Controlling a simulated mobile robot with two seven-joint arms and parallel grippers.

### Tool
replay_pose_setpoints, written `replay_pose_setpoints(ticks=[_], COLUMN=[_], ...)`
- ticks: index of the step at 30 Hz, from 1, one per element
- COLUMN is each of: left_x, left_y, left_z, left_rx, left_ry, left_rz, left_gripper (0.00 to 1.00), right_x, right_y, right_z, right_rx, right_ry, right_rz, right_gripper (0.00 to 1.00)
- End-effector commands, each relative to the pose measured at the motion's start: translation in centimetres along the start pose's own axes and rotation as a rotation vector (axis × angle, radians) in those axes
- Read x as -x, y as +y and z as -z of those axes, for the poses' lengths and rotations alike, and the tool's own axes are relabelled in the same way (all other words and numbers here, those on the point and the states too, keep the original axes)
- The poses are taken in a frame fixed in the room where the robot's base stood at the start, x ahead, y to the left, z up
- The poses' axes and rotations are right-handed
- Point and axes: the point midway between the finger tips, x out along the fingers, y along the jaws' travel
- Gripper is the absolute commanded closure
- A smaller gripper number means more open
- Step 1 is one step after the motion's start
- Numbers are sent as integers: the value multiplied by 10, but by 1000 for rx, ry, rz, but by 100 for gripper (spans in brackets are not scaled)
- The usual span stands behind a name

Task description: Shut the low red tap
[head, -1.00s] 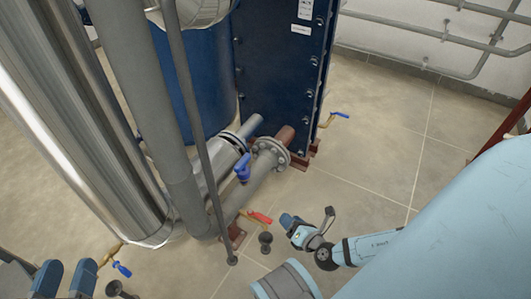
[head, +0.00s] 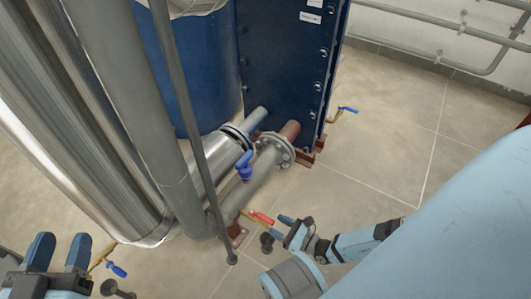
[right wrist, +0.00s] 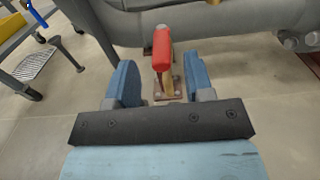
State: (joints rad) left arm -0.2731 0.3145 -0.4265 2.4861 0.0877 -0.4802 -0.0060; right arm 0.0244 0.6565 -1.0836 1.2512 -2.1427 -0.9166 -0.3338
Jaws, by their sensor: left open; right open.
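The low red tap (head: 262,218) is a small lever with a red handle on a brass-coloured valve, low beside the grey pipe. In the right wrist view, its red handle (right wrist: 162,48) points towards me and shows in line with the gap between my fingers. My right gripper (head: 284,227) is open and empty just right of the handle in the head view. Its two blue fingers (right wrist: 162,82) stand either side of the brass part in the right wrist view; I see no clear contact. My left gripper (head: 61,251) is open and empty at the lower left.
A blue-handled tap (head: 245,165) sits on the pipe above, another (head: 346,109) at the dark blue plate exchanger (head: 285,75). A third (head: 117,269) is near my left gripper. A thin grey upright pipe (head: 200,145) stands left of the red tap. Floor at right is open.

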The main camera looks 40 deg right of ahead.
Motion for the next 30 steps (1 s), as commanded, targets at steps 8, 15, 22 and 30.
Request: replay_pose_setpoints(ticks=[8,15,22,30], left_x=[-2,-3,-2,-2], left_y=[-5,-6,-6,-6], left_z=[0,1,2,2], left_rx=[-69,-85,-92,-92], left_ry=[40,51,49,48], left_rz=[5,6,3,3], left_gripper=[52,52,52,52], right_x=[-44,-55,-55,-54], right_y=[0,0,0,0], right_z=[1,0,0,0], right_rx=[-1,-1,-1,-1], right_ry=[-1,0,0,1], right_rz=[1,1,1,1], right_gripper=[52,52,59,100])
